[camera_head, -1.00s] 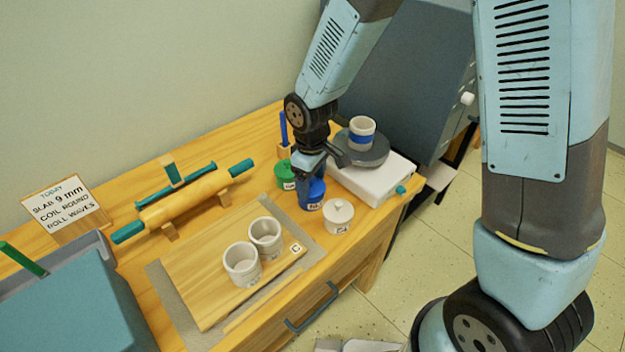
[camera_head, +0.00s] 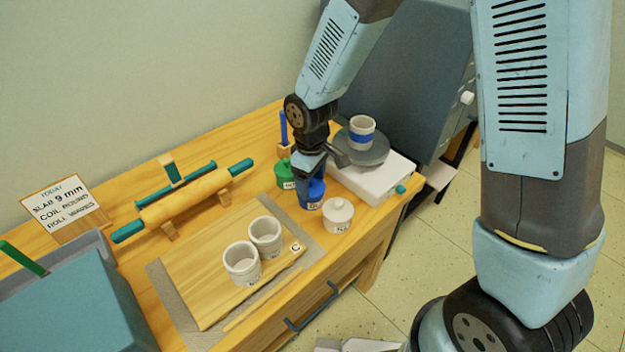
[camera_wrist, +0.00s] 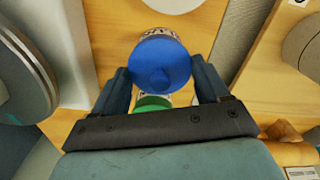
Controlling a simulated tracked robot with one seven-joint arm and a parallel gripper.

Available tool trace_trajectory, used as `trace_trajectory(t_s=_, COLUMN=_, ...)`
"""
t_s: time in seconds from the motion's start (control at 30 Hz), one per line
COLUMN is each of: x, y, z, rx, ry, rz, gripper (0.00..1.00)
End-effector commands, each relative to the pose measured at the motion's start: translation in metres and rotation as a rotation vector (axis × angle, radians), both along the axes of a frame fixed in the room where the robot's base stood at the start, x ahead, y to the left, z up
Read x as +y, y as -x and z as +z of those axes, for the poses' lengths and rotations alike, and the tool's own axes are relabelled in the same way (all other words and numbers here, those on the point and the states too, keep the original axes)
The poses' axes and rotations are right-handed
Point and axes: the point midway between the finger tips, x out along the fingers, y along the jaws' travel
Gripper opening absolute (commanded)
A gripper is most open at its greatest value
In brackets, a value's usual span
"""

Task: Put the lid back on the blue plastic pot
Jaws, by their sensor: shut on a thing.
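The blue pot (camera_head: 313,201) stands upright on the table, to the right of the wooden board, with a white label at its front. My gripper (camera_head: 310,178) is directly over it and hides much of its top. In the wrist view, the round blue lid (camera_wrist: 160,62) with its knob is between the two fingers of my gripper (camera_wrist: 162,84), which is shut on it. A strip of the pot's white label shows beyond the lid's edge. I cannot tell whether the lid is seated on the rim or just above it.
A green pot (camera_head: 284,170) is close behind, and a white lidded pot (camera_head: 338,217) is close at the front right. The white wheel unit (camera_head: 372,182) with a cup (camera_head: 361,134) is at the right. Two cups (camera_head: 242,265) stand on the board (camera_head: 205,300).

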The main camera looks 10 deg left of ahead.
Motion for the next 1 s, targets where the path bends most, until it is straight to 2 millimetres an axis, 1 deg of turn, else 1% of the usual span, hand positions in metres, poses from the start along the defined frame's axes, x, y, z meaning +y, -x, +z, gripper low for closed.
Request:
trace_trajectory(t_s=0.3, x=0.0, y=0.0, z=-0.0002, rx=0.0, ry=0.0, rz=0.0, gripper=0.42)
trace_trajectory(t_s=0.33, x=0.0, y=0.0, z=-0.0002, rx=0.0, ry=0.0, rz=0.0, gripper=0.77)
trace_trajectory(t_s=0.57, x=0.0, y=0.0, z=-0.0002, rx=0.0, ry=0.0, rz=0.0, gripper=0.99)
trace_trajectory(t_s=0.6, x=0.0, y=0.0, z=-0.0002, rx=0.0, ry=0.0, rz=0.0, gripper=1.0)
trace_trajectory(t_s=1.0, x=0.0001, y=-0.0003, z=0.0017, rx=0.0, ry=-0.001, rz=0.0, gripper=1.0)
